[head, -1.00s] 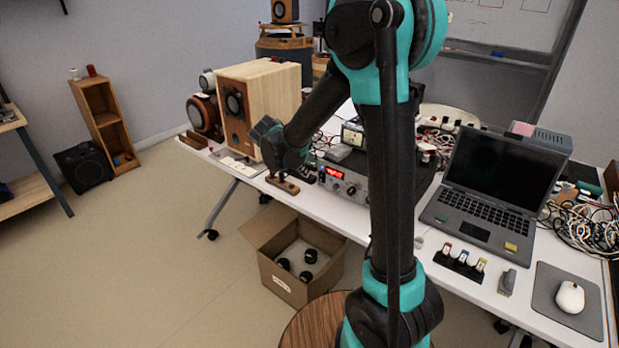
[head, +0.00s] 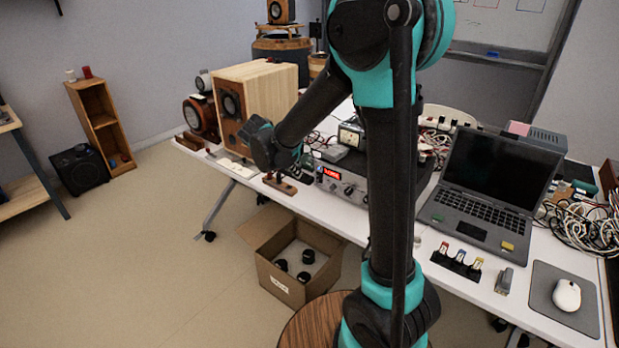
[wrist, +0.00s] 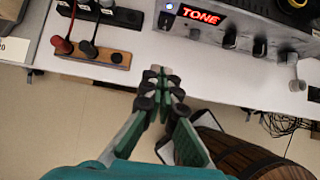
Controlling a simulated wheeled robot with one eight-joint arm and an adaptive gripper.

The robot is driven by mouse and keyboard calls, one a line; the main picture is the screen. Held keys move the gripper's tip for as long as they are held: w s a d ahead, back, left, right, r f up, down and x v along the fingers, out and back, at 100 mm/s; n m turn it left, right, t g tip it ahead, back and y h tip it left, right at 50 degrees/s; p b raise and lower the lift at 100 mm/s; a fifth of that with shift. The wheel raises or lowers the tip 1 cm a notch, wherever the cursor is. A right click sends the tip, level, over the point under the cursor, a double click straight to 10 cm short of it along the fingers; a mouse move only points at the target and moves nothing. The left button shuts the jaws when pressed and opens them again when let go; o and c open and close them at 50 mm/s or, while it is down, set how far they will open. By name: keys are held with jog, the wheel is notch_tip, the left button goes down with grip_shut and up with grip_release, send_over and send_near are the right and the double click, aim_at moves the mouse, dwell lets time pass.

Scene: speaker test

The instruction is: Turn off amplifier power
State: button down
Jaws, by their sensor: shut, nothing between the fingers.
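The amplifier is a grey box (wrist: 245,30) with a red lit display reading "TONE" and several dark knobs in the wrist view. A small blue-lit button (wrist: 168,6) sits left of the display, with a metal knob (wrist: 165,21) below it. The amplifier also stands on the white table in the head view (head: 350,190), partly hidden behind my arm. My gripper (wrist: 161,76) is shut and empty. In the wrist view its fingertips appear below the amplifier's left end, near the table's front edge, apart from the panel. In the head view the fingertips are hard to make out.
A wooden speaker (head: 262,95) stands further left, and a laptop (head: 490,190) to the right. An open cardboard box (head: 285,265) and a round wooden top (head: 305,322) are below the table's front.

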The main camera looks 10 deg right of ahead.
aim_at(318, 179)
jog(key=shift+f, duration=0.1)
jog(key=x, duration=0.9)
jog(key=shift+w+d+f, duration=0.35)
jog(key=shift+w+d, duration=0.35)
jog(key=shift+w+d+f, duration=0.2)
jog(key=shift+w+d, duration=0.35)
jog(key=shift+d, duration=0.05)
jog(key=shift+w+d, duration=0.35)
jog(key=shift+w+d+f, duration=0.2)
jog(key=shift+r, duration=0.15)
jog(key=shift+r, duration=0.7)
